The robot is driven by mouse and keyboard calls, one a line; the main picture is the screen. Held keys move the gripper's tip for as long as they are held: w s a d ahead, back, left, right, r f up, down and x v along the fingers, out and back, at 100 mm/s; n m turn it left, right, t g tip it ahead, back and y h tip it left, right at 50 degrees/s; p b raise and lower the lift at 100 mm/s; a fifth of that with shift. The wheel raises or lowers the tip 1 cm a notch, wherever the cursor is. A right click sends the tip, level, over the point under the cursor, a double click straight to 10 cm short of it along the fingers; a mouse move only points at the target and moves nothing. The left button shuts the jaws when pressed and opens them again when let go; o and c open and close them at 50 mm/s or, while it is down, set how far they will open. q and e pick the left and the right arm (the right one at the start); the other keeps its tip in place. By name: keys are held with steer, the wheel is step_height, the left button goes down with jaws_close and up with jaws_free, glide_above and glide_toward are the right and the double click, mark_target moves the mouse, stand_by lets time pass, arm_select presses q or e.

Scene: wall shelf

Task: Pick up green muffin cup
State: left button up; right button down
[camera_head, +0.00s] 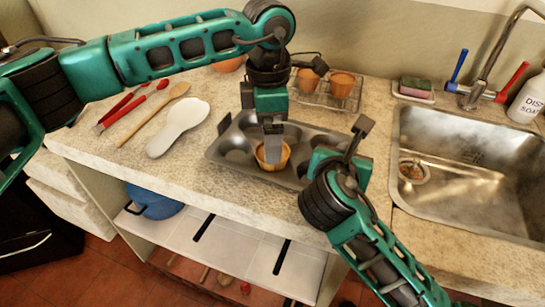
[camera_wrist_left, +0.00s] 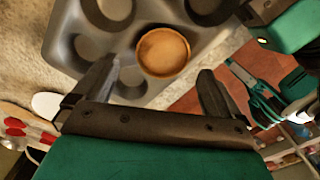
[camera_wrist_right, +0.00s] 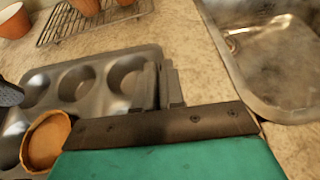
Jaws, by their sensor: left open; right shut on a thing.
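No green cup shows; an orange-tan muffin cup (camera_head: 273,154) sits in a grey muffin tin (camera_head: 225,155) on the counter. The cup also shows in the left wrist view (camera_wrist_left: 163,52) and at the left of the right wrist view (camera_wrist_right: 46,140). My left gripper (camera_head: 272,148) is open and points down at the cup; in the left wrist view its fingers are spread, with the cup beyond and between them. My right gripper (camera_wrist_right: 160,88) is shut on the near-right edge of the tin (camera_wrist_right: 115,60). In the head view its fingertips are hidden behind its own body.
Orange cups (camera_head: 341,84) stand on a wire rack (camera_head: 325,97) behind the tin. A white spoon rest (camera_head: 180,128), wooden spoon (camera_head: 155,113) and red-handled utensils (camera_head: 125,108) lie left. The sink (camera_head: 470,150) is right. A blue pot (camera_head: 153,202) is on the shelf below.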

arm_select(q)
steer(key=f, duration=0.4)
steer(key=shift+d, duration=0.3)
steer(key=shift+c, duration=0.2)
steer(key=c, duration=1)
arm_select(e)
steer(key=c, duration=1.2)
jaws_free()
arm_select(q)
step_height(320, 180, up, 10)
arm_select(e)
steer(key=shift+o, duration=0.2)
